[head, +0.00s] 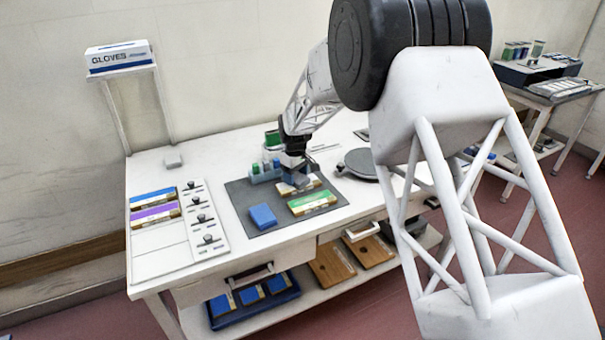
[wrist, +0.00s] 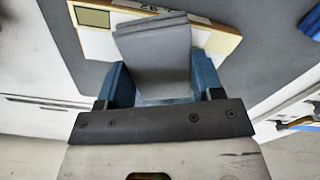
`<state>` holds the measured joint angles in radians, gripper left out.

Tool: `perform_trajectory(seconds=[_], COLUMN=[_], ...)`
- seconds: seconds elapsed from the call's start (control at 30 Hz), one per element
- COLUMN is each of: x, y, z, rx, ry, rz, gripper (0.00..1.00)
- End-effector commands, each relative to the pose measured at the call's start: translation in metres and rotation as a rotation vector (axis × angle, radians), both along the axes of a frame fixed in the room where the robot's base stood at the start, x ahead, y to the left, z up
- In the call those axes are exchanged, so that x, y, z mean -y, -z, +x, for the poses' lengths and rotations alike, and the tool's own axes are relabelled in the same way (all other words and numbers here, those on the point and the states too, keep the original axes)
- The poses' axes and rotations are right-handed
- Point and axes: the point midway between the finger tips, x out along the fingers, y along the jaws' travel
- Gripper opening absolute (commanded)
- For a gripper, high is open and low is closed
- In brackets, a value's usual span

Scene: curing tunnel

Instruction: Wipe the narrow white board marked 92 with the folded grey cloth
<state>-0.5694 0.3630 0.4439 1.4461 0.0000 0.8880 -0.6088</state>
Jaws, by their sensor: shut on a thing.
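My gripper (head: 294,178) is over the dark grey mat (head: 240,198) on the bench. In the wrist view its blue fingers (wrist: 158,82) are shut on the folded grey cloth (wrist: 152,48). The narrow white board (head: 313,184) lies flat on the mat under the gripper, partly hidden by it. In the wrist view the board (wrist: 98,43) has wooden edges and an upside-down marking that looks like 92. The cloth overlaps the middle of the board; I cannot tell whether it touches it.
A green-topped board (head: 313,202) lies just in front, and a blue block (head: 263,216) sits front left on the mat. A rack with bottles (head: 264,172) stands behind. A dark round plate (head: 361,164) is to the right, a white panel with knobs (head: 204,222) to the left.

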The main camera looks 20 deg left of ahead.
Motion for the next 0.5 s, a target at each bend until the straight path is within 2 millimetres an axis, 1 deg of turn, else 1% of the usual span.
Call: perform_trajectory(seconds=[0.2, 0.23, 0.33, 0.37, 0.47, 0.5], x=[-0.014, -0.016, -0.023, -0.025, -0.031, -0.034], y=[0.002, -0.001, 0.002, -0.001, 0.002, 0.0], z=[-0.015, -0.016, -0.023, -0.025, -0.031, -0.034], rx=[0.0, 0.0, -0.001, 0.0, -0.001, 0.0], ry=[0.0, -0.001, -0.002, -0.002, -0.001, -0.001], rz=[0.0, 0.001, -0.001, 0.0, -0.001, 0.0], gripper=[0.42, 0.42, 0.42, 0.42, 0.42, 0.42])
